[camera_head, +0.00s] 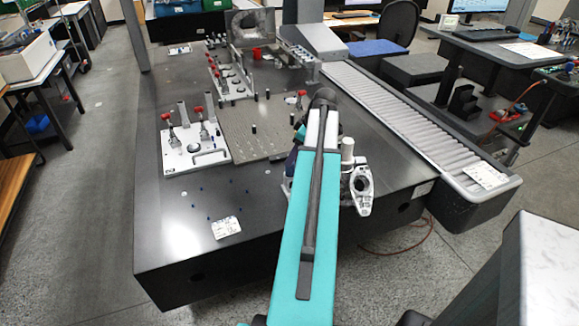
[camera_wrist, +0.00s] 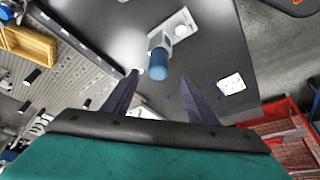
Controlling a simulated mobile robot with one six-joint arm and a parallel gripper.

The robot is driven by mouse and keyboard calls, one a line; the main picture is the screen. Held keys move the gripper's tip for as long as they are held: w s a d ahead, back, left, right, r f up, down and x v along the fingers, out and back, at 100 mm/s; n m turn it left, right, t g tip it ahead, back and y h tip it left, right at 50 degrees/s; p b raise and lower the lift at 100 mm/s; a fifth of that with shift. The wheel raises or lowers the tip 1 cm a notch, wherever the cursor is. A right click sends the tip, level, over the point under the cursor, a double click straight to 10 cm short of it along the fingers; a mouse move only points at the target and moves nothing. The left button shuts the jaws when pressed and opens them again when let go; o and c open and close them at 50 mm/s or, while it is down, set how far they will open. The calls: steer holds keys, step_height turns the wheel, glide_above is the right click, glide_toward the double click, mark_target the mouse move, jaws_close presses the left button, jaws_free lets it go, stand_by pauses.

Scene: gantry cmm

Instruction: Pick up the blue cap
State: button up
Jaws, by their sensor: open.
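The blue cap (camera_wrist: 158,65) shows in the wrist view as the rounded blue end of a short upright cylinder with a pale body. A white plate with a hole (camera_wrist: 183,28) lies just behind it on the dark table. My gripper (camera_wrist: 160,75) is open, with one dark finger on each side of the cap's lower edge in the picture. I see no contact between fingers and cap. In the head view my teal arm reaches over the table, and I cannot make out the cap or the fingertips there.
A perforated plate (camera_head: 262,128) with black pins lies left of my arm. A white fixture with red-topped clamps (camera_head: 192,152) stands further left. A small white card (camera_head: 226,227) lies near the front edge among tiny blue pins. A roller conveyor (camera_head: 400,115) runs along the right.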

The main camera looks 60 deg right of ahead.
steer(key=shift+w+f, duration=0.1)
steer(key=shift+f, duration=0.1)
stand_by(0.3)
steer(key=shift+p+x, duration=0.8)
steer(key=shift+x, duration=1.75)
steer(key=shift+d, duration=0.2)
steer(key=shift+c, duration=0.2)
steer(key=c, duration=1.1)
